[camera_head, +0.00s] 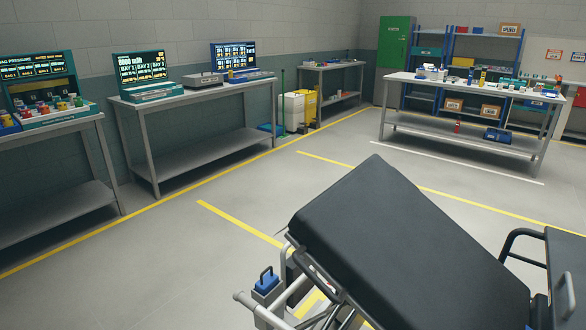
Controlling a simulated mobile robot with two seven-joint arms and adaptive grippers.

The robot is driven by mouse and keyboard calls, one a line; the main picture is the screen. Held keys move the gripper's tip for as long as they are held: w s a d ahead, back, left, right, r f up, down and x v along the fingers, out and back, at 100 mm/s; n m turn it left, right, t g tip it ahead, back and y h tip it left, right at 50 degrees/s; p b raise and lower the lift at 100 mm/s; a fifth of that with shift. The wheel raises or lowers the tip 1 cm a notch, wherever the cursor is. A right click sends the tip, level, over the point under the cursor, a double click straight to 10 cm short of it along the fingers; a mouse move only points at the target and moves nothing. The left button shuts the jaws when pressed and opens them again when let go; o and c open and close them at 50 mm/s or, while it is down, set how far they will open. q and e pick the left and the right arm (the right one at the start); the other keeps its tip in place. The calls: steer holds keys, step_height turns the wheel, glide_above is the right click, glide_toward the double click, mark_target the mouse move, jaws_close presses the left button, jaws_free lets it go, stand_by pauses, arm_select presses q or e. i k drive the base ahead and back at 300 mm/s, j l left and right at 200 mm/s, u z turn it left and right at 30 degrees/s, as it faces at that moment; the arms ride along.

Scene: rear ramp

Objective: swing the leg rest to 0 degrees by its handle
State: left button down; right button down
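A stretcher-like frame with black padding fills the lower right. Its large black padded section (410,245) is tilted; I cannot tell for certain whether this is the leg rest. A grey metal rail (318,270) runs along its near left edge. Pale metal tubes (262,312) stick out below it at the bottom. A blue block with a dark loop grip (267,281) sits by these tubes; I cannot tell whether it is the leg rest's handle. Neither of my grippers is in view.
Grey benches with display consoles (140,65) line the left wall. Another bench (470,88) with many small items stands at the back right, near a green cabinet (394,60). Yellow-lined floor (190,255) is clear left of the stretcher. A black side rail (520,243) shows at right.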

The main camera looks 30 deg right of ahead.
mark_target(388, 250)
steer(key=l+z, duration=0.15)
steer(key=z, duration=1.6)
